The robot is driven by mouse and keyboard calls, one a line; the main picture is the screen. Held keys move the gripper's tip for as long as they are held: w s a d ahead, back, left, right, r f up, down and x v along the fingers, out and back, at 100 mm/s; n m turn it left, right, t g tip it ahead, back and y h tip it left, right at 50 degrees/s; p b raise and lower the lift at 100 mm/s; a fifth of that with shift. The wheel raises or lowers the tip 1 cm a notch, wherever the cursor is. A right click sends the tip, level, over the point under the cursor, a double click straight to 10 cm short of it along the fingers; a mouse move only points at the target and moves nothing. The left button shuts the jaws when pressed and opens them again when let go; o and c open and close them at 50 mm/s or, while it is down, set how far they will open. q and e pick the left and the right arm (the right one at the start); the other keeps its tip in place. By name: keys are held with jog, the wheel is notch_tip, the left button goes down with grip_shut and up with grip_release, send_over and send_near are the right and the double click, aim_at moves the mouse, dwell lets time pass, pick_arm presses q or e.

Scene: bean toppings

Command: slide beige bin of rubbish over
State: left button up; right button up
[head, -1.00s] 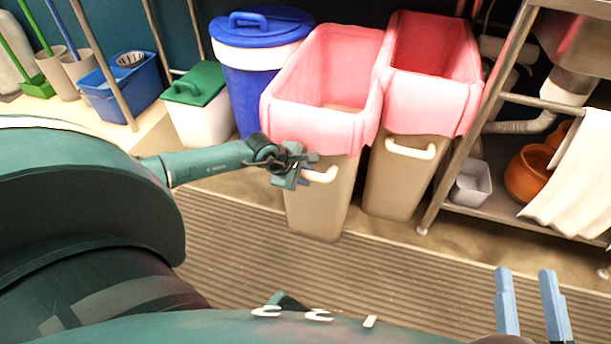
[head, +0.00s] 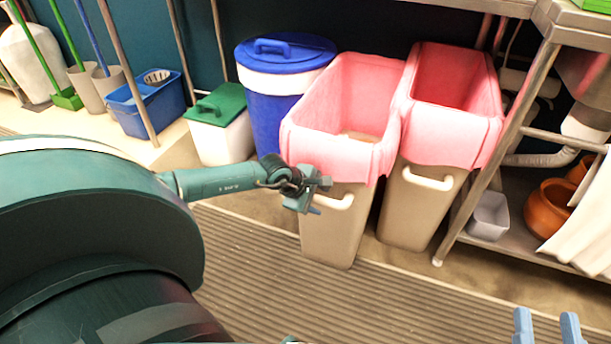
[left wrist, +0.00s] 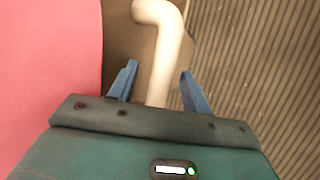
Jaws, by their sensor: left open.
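Two beige bins with pink liners stand side by side under and beside the steel rack. The left beige bin (head: 334,235) has a white handle (head: 334,202) on its front. The right beige bin (head: 410,215) has a similar handle (head: 428,178). My left gripper (head: 316,197) is at the left bin's handle. In the left wrist view its two blue fingers (left wrist: 155,88) are apart, with the white handle (left wrist: 163,50) between them; whether they touch it I cannot tell. My right gripper (head: 547,328) shows at the bottom right, its two light blue fingers apart and empty.
A blue lidded bin (head: 275,125) and a green-lidded white bin (head: 222,140) stand left of the beige bins. A steel rack (head: 503,250) with a grey tub (head: 489,215) stands at the right. Ribbed floor matting (head: 270,270) lies clear in front.

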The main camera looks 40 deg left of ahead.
pick_arm(q)
jog(key=p+v, duration=0.4)
jog(key=v, duration=0.7)
jog(key=shift+s, duration=0.3)
pick_arm(e)
jog(key=shift+s+d+f+n+g+h, duration=0.2)
jog(key=shift+d+f+n+g+h, duration=0.15)
jog(key=shift+d+n+h, duration=0.15)
pick_arm(q)
jog(key=shift+r, duration=0.15)
